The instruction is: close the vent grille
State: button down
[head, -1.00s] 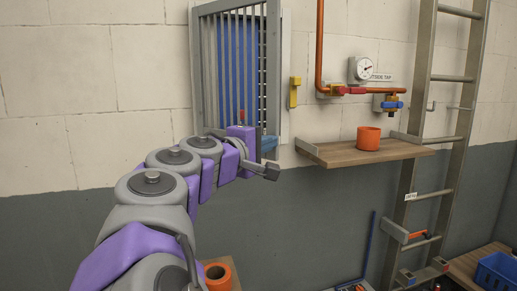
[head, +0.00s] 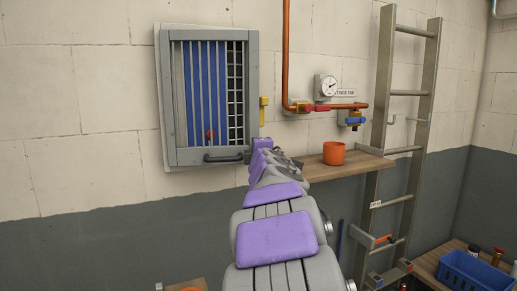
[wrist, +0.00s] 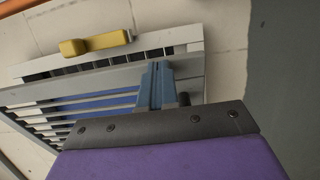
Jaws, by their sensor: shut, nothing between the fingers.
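The vent grille (head: 247,100) is a grey framed panel on the wall at upper left in the head view, with upright bars over blue slats and a dark mesh strip. It looks near its wall frame; whether it is fully flush I cannot tell. A dark bar handle (head: 224,157) runs along its bottom edge. The grille's bars also show in the wrist view (wrist: 60,103). My gripper (wrist: 156,72) has its blue-grey fingers together and empty, over the grille's edge in the wrist view; contact is unclear. In the head view my arm hides the fingers.
A yellow wall fitting (head: 264,110) is right of the grille. Further right are an orange pipe with a gauge (head: 328,86), a shelf (head: 345,168) with an orange cup (head: 334,153), and a leaning ladder (head: 385,90). The wall left of the grille is clear.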

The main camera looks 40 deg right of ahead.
jog(key=p+x, duration=0.3)
jog(key=x, duration=0.4)
jog(key=shift+w+r+y, duration=0.15)
jog(key=shift+w+y, duration=0.1)
jog(key=shift+y, duration=0.05)
jog(key=shift+d, duration=0.15)
dwell(0.4)
